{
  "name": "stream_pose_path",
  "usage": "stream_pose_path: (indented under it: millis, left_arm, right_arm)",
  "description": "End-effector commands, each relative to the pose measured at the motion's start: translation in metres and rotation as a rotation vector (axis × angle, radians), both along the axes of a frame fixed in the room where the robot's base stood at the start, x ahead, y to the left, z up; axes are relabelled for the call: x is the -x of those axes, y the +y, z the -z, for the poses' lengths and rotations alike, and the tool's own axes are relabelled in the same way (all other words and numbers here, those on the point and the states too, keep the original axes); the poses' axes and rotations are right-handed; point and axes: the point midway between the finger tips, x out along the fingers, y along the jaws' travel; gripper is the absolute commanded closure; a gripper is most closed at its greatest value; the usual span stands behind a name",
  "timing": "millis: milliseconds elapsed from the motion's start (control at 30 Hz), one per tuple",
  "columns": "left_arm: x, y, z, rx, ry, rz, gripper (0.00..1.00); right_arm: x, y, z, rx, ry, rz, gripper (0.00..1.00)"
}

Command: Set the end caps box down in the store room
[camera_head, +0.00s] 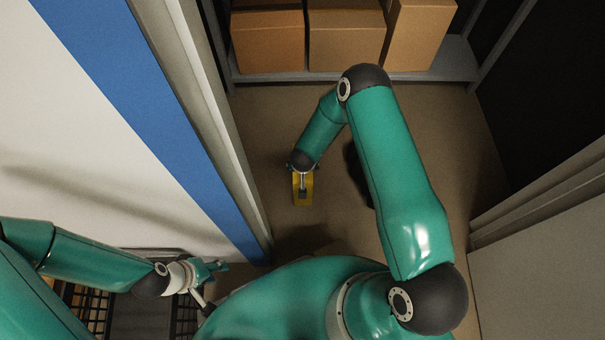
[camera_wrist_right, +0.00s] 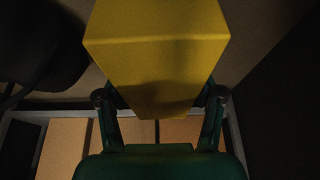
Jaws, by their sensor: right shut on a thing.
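The yellow end caps box (camera_head: 302,196) is out in front of me in the store room doorway area, above or on the brown floor; I cannot tell if it touches the floor. My right gripper (camera_head: 303,180) is shut on it from above. In the right wrist view the box (camera_wrist_right: 158,55) sits between the two fingers of the right gripper (camera_wrist_right: 160,97). My left gripper (camera_head: 212,284) is at the lower left, near my body, with its fingers spread apart and nothing seen between them.
A grey shelf (camera_head: 340,76) with several cardboard boxes (camera_head: 346,35) stands at the back. A white and blue wall (camera_head: 160,130) with a door frame is on the left, a pale panel (camera_head: 545,240) on the right. Bare floor (camera_head: 265,125) lies around the yellow box.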

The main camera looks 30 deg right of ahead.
Motion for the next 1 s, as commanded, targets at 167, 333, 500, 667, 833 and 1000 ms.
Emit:
stream_pose_path:
  millis: [167, 333, 500, 667, 833, 1000]
  left_arm:
    - [0.0, 0.0, 0.006, 0.0, 0.0, 0.0, 0.6]
    - [0.0, 0.0, 0.017, 0.0, 0.0, 0.0, 0.6]
    - [0.0, 0.0, 0.018, 0.0, 0.0, 0.0, 0.6]
    - [0.0, 0.0, 0.017, 0.0, 0.0, 0.0, 0.6]
    - [0.0, 0.0, 0.019, 0.0, 0.0, 0.0, 0.6]
    - [0.0, 0.0, 0.019, 0.0, 0.0, 0.0, 0.6]
  right_arm:
    - [0.0, 0.0, 0.014, 0.001, 0.0, 0.0, 1.0]
    - [0.0, -0.001, 0.039, 0.001, 0.0, 0.0, 1.0]
    - [-0.001, -0.001, 0.044, 0.001, -0.002, 0.001, 1.0]
    - [0.0, -0.001, 0.044, 0.001, -0.002, 0.001, 1.0]
    - [0.001, -0.001, 0.046, 0.0, 0.0, 0.001, 0.21]
    - [0.001, -0.001, 0.046, 0.0, 0.0, 0.001, 0.08]
